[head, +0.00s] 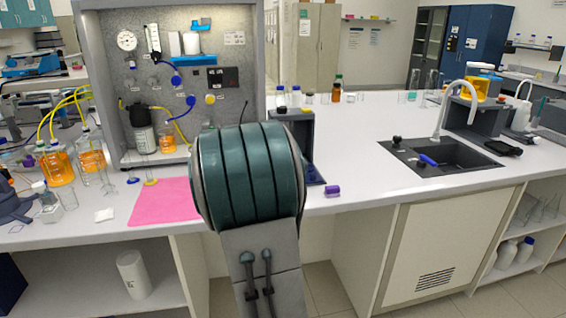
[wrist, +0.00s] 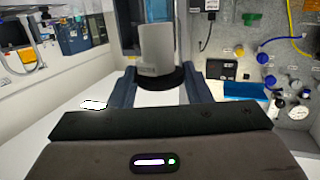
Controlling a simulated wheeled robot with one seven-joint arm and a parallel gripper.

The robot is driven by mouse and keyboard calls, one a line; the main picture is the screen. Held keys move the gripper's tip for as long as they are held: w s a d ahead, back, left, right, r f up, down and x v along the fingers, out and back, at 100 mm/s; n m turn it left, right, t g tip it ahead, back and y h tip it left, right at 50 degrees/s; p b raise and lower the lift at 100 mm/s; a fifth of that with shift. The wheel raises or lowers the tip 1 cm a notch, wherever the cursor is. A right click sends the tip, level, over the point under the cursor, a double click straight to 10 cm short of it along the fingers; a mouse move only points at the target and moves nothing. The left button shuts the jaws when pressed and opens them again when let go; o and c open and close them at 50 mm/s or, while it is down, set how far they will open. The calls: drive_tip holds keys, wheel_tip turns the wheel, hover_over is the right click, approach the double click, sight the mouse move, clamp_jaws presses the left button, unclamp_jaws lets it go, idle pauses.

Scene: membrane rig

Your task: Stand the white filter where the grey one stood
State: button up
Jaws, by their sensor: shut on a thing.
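My gripper (wrist: 163,85) is shut on a grey cylinder with a dark end, which looks like the grey filter (wrist: 155,48). It is held clear of the bench in the wrist view. In the head view my arm hides the gripper and what it holds. A white cylinder (head: 132,274), possibly the white filter, stands on the open shelf under the bench at left. I cannot tell what these are.
A pink mat (head: 160,202) lies on the bench in front of the rig. Orange-filled bottles (head: 58,168) and glassware stand to its left. A small purple object (head: 332,191) lies near the front edge. The sink (head: 440,157) is at right. The middle of the bench is mostly clear.

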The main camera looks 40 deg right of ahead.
drive_tip(key=w+a+f+n+t+y, duration=0.1)
drive_tip(key=w+a+f+n+y, duration=0.2)
drive_tip(key=a, duration=0.7)
drive_tip(key=w+a+f+n+t+y, duration=0.2)
drive_tip(key=a+f+y, duration=0.3)
drive_tip(key=a, duration=0.6)
drive_tip(key=w+a+f+n+t+y, duration=0.2)
drive_tip(key=w+a+f+n+y, duration=0.2)
drive_tip(key=a, duration=0.7)
drive_tip(key=shift+w+a+f, duration=0.25)
drive_tip(key=shift+w, duration=0.05)
drive_tip(key=shift+s, duration=0.1)
